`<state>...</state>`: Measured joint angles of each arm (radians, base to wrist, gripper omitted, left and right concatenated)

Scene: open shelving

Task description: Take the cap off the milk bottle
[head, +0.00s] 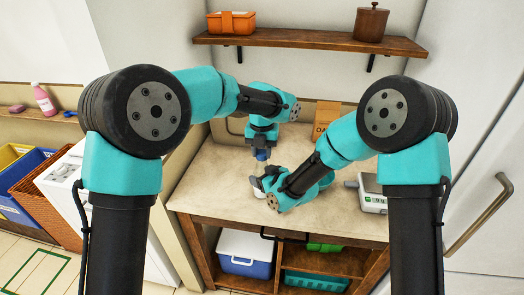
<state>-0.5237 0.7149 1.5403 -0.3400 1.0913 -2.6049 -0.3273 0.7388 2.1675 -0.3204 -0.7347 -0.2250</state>
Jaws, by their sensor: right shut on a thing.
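The milk bottle (257,190) stands on the worktop near its left side, and only a small pale part of it shows. My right gripper (262,180) reaches in from the right, is shut on the bottle and hides most of it. My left gripper (262,152) points down from above, right over the bottle's top. A small blue patch shows at its fingertips; I cannot tell whether this is the cap. The finger gap is too small to see, so I cannot tell whether it is open or shut.
A scale (371,196) stands on the worktop (225,185) to the right. A cardboard box (326,114) is at the back. A wall shelf (310,41) holds an orange box (231,24) and a brown canister (370,23). A blue cooler (245,253) sits below.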

